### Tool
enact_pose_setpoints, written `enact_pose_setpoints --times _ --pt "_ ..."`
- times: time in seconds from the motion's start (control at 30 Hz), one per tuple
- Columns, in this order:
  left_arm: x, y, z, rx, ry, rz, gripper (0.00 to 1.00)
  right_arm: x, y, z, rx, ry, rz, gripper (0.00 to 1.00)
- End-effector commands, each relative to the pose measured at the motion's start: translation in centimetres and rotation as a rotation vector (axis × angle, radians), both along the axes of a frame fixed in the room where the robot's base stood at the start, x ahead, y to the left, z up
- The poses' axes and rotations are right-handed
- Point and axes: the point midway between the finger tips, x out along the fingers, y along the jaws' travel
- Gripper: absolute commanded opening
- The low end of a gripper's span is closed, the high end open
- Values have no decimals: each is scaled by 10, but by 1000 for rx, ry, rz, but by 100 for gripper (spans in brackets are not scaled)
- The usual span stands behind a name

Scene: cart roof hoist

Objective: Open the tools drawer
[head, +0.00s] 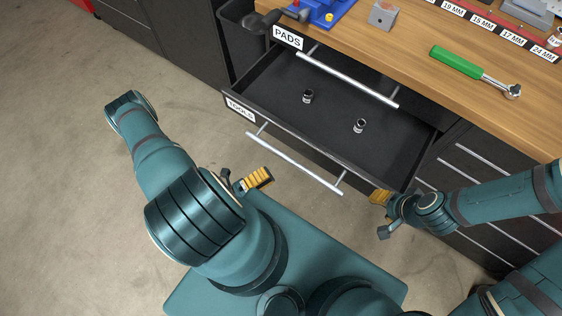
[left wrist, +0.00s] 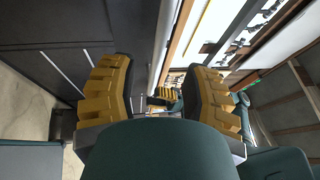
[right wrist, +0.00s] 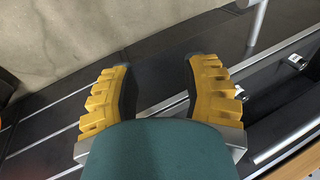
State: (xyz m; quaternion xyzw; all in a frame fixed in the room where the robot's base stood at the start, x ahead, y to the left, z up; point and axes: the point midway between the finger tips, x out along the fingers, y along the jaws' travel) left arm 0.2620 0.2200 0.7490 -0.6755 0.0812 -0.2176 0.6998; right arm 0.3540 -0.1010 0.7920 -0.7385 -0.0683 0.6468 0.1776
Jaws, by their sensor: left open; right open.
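The tools drawer (head: 275,95) is pulled out from the bench, showing its dark inside with two small sockets (head: 308,96) (head: 360,126) in it. Its label TOOLS (head: 240,108) is on the front's left end, and its long silver handle (head: 293,163) runs along the front. My left gripper (head: 257,180) is open and empty, in front of the handle and apart from it. My right gripper (head: 381,198) is open and empty by the drawer's right front corner, beyond the handle's right end. In the right wrist view the sockets (right wrist: 297,62) lie right of the open fingers (right wrist: 158,85).
The PADS drawer front (head: 287,37) with its handle (head: 350,78) sits above, under the wooden worktop (head: 420,30). A green-handled ratchet (head: 457,62) and a grey block (head: 383,14) lie on top. More drawers stand at the right. The floor at the left is clear.

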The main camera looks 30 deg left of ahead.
Motion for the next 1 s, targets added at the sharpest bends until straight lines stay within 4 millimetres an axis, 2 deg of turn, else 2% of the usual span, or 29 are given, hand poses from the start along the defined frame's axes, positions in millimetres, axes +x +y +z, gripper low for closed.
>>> enact_pose_setpoints --times 0.1,0.3,1.0 --pt "-16 8 -4 0 1 2 48 0 0 0 0 0 0 47" --pt "-30 14 -6 0 0 1 48 0 0 0 0 0 0 47" --pt "-31 14 -6 0 -1 0 48 0 0 0 0 0 0 47"
